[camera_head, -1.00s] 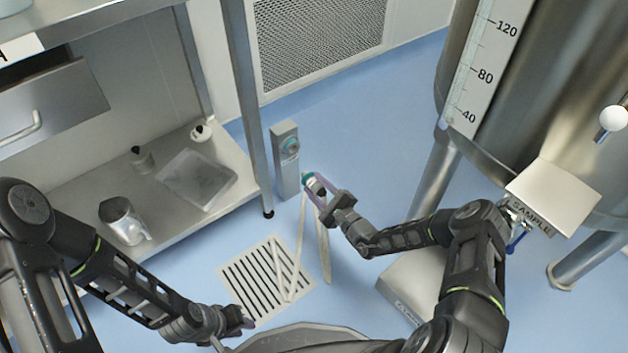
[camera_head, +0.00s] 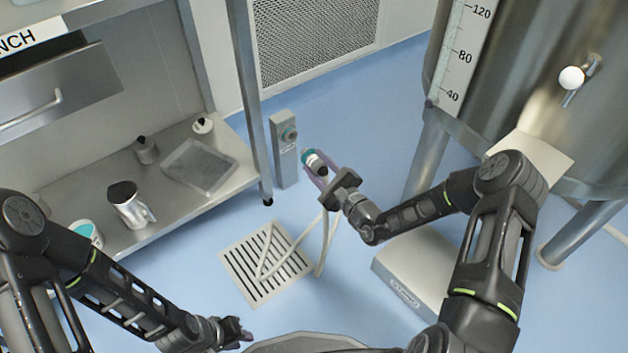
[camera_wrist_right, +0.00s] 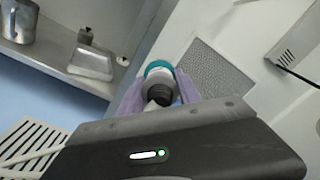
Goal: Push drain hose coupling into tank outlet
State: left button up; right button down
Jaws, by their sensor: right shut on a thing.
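My right gripper (camera_head: 322,171) is shut on the drain hose coupling (camera_head: 311,158), which has a teal ring and a white band. In the right wrist view, the coupling (camera_wrist_right: 158,80) sits between the purple fingers, teal end pointing away. Its pale hose (camera_head: 328,235) hangs to the floor.
A floor drain grate (camera_head: 265,264) lies under the hose. A steel bench (camera_head: 185,215) with a jug (camera_head: 128,205) and tray (camera_head: 200,165) is at the left. A pale box (camera_head: 405,268) sits on the floor beneath my right arm. Blue floor around the post is clear.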

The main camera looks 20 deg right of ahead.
jog(key=s+r, duration=0.2)
jog(key=r, duration=1)
jog(key=s+r, duration=0.3)
jog(key=r, duration=0.9)
jog(key=shift+s+a+h, duration=0.15)
jog(key=shift+s+h, duration=0.05)
jog(key=shift+h, duration=0.1)
